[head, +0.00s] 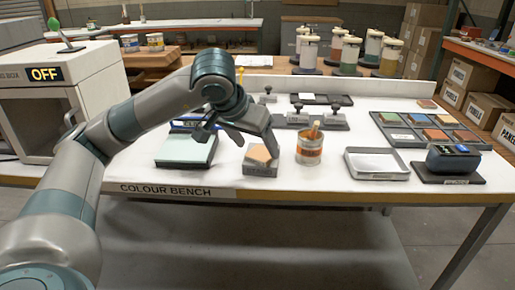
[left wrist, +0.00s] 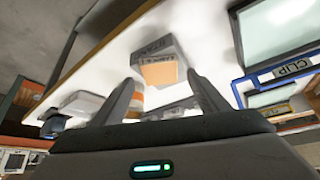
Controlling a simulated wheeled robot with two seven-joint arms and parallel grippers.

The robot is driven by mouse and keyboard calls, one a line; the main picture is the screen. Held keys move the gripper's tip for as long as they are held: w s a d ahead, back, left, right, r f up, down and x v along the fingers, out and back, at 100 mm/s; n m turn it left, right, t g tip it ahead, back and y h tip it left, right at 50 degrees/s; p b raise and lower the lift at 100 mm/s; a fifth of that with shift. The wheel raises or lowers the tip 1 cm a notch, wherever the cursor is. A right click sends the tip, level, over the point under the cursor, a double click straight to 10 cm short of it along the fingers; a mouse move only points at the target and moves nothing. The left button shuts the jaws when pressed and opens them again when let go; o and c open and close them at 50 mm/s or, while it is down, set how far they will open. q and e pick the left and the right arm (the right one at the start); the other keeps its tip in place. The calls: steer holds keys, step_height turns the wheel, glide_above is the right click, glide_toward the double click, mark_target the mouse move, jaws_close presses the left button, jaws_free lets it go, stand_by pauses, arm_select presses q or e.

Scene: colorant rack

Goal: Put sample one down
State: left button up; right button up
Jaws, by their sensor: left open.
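A small orange sample (head: 260,153) rests on a grey labelled block (head: 261,169) near the front edge of the bench. In the left wrist view the orange sample (left wrist: 160,73) lies against the labelled block (left wrist: 152,46), beyond and between my fingertips. My left gripper (head: 256,143) is open above and beside the block, with its fingers apart and nothing held between them. The left gripper (left wrist: 163,84) also shows its two spread fingers in the left wrist view. Whether a finger touches the block is hard to tell. My right gripper is not in view.
A pale green pad (head: 187,150) lies left of the block, and an orange-labelled tin (head: 309,151) stands right of it. Farther right are a shallow tray (head: 377,164), a dark device (head: 453,159) and a rack of coloured samples (head: 427,130). A white booth (head: 42,110) stands left.

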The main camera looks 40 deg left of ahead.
arm_select(q)
steer(key=v, duration=0.9)
steer(key=shift+r, duration=0.25)
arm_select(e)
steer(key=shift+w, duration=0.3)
arm_select(q)
steer(key=shift+s, duration=0.1)
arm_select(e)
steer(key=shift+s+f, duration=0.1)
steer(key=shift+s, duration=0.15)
arm_select(q)
steer(key=shift+s+f, duration=0.1)
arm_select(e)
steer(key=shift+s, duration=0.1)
